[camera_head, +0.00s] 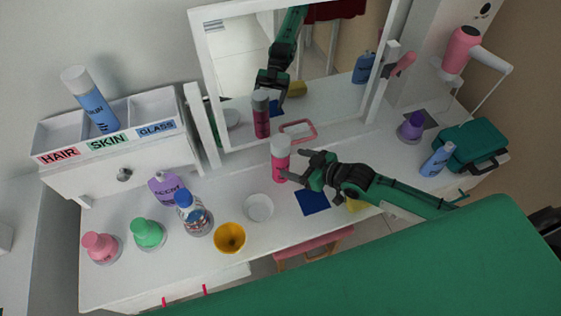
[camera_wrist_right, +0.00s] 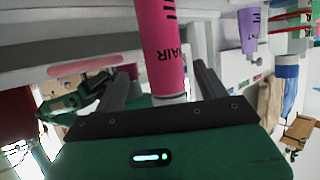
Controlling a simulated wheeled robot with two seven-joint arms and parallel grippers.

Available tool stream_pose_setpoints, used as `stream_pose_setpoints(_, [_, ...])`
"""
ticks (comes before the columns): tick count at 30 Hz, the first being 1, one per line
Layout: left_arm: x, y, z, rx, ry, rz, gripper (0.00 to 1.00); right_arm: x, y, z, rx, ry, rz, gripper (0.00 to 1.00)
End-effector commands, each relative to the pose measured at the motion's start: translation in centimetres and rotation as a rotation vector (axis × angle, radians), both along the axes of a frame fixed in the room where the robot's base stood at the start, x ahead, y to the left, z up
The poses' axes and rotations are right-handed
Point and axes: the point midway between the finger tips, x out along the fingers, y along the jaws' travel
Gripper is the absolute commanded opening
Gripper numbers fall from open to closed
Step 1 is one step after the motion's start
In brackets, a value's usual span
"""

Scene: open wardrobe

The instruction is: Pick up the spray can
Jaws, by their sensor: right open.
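The spray can (camera_head: 280,160) is pink with a pale cap and stands upright on the white table in front of the mirror. My right gripper (camera_head: 305,167) is open just to its right, with its fingers pointing at it. In the right wrist view the can (camera_wrist_right: 161,45) reads HAIR and appears upside down, in line with the gap between the open fingers (camera_wrist_right: 163,78). I cannot tell whether either finger touches it. My left gripper is not in view.
A white dish (camera_head: 259,207), an orange bowl (camera_head: 230,238) and several bottles stand left of the can. A blue square (camera_head: 312,202) lies below my right gripper. The mirror (camera_head: 335,65) behind reflects my arm. A sorting box (camera_head: 115,140) holds a blue can.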

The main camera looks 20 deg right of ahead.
Motion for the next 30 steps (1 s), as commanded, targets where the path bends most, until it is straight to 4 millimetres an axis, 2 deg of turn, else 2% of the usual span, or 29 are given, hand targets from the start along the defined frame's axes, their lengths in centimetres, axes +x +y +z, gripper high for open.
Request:
stream_pose_setpoints(8, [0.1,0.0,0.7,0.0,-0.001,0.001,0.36,1.3,1.2,-0.5,0.001,0.001,0.001,0.74])
stream_pose_setpoints(13, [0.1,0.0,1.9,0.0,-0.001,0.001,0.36,2.9,2.9,-1.0,0.002,-0.001,0.001,0.74])
stream_pose_setpoints(16, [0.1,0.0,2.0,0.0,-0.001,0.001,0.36,3.8,3.4,-1.8,0.001,-0.001,0.0,0.74])
stream_pose_setpoints(26, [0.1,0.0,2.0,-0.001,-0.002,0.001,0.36,4.3,3.9,-2.3,-0.001,-0.001,0.0,0.74])
stream_pose_setpoints(27, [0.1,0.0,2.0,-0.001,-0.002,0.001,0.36,4.3,3.9,-2.3,-0.001,-0.001,0.0,0.72])
stream_pose_setpoints(30, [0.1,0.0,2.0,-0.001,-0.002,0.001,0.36,4.3,3.9,-2.3,-0.001,-0.001,0.0,0.52])
